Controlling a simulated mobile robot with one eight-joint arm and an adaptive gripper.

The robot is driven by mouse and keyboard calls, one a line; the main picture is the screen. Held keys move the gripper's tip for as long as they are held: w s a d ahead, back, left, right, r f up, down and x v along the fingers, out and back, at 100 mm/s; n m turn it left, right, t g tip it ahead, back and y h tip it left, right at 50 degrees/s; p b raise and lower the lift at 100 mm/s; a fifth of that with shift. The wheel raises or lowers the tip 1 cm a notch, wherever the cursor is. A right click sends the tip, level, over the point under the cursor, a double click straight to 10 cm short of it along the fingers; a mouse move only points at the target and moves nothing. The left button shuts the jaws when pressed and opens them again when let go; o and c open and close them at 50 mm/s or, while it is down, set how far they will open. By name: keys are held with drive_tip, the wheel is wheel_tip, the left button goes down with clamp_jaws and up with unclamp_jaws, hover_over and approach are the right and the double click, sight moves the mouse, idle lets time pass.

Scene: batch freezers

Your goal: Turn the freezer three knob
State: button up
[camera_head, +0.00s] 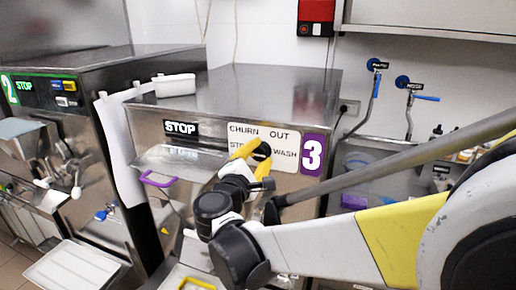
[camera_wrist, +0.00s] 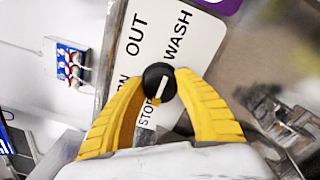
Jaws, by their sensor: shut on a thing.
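The freezer three knob (camera_wrist: 159,82) is a round black dial with a white pointer line, set on a white label plate (camera_wrist: 160,40) reading CHURN, OUT, STOP and WASH. In the head view the plate (camera_head: 283,134) sits beside the purple number 3 sign (camera_head: 312,154) on the steel freezer three (camera_head: 250,88). My gripper (camera_wrist: 160,88) has yellow fingers, closed on both sides of the knob. In the head view my gripper (camera_head: 252,150) covers part of the plate, and the knob (camera_head: 263,150) shows between the fingertips.
Freezer two (camera_head: 95,100) stands to the left. A white container (camera_head: 175,85) sits on top of freezer three. Blue-handled taps (camera_head: 410,97) and a sink area with bottles are at the right. A purple-handled part (camera_head: 159,179) is below the STOP display (camera_head: 181,128).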

drive_tip(key=o, duration=1.2)
drive_tip(key=v, duration=1.2)
drive_tip(key=shift+w+d, duration=0.1)
drive_tip(key=shift+d, duration=0.05)
